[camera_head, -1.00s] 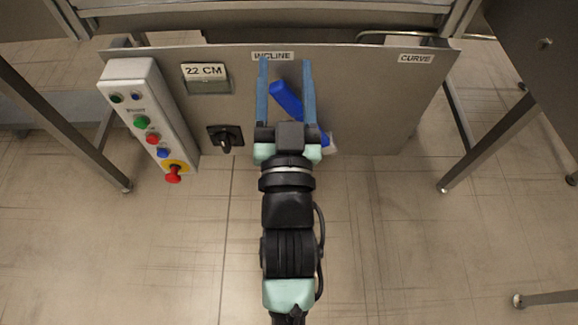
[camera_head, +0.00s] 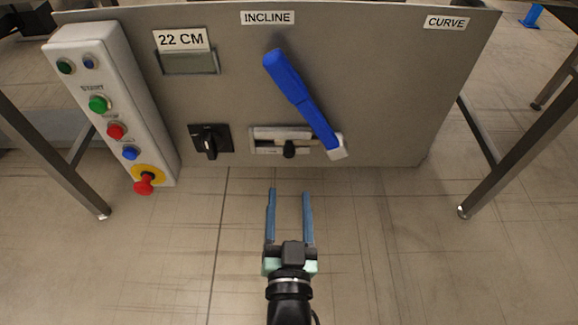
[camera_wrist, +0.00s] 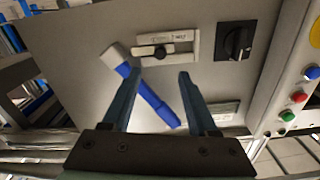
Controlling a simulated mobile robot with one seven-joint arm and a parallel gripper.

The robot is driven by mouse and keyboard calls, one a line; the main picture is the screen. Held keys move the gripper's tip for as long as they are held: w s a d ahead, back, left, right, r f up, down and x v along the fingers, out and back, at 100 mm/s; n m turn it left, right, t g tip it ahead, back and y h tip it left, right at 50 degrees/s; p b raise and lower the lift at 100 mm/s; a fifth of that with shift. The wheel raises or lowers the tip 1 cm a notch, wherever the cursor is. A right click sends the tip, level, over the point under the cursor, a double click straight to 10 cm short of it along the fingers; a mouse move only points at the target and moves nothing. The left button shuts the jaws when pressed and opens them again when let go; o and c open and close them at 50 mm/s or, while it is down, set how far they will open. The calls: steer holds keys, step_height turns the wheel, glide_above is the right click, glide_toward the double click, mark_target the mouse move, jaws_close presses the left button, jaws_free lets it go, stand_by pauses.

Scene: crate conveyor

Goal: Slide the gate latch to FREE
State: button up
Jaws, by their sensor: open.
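The gate latch (camera_head: 265,133) is a pale slotted plate low on the grey panel, with a black knob (camera_head: 289,150) near the middle of its slot. Its small lettering is unreadable. In the wrist view, the latch (camera_wrist: 188,46) and its knob (camera_wrist: 160,52) lie beyond my fingertips. My gripper (camera_head: 288,190) is open and empty, its two blue fingers pointing at the panel, just below the latch in the head view and apart from it. It also shows in the wrist view (camera_wrist: 157,76).
A blue lever (camera_head: 300,95) slants across the panel, its pale end (camera_head: 338,153) beside the latch's right end. A black rotary switch (camera_head: 210,141) is left of the latch. A button box (camera_head: 110,105) with a red stop knob stands further left. Table legs flank the panel.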

mark_target(289, 156)
steer(key=w+b, duration=0.3)
steer(key=w, duration=0.6)
steer(key=shift+b, duration=0.3)
steer(key=shift+c, duration=0.2)
jaws_close()
stand_by(0.9)
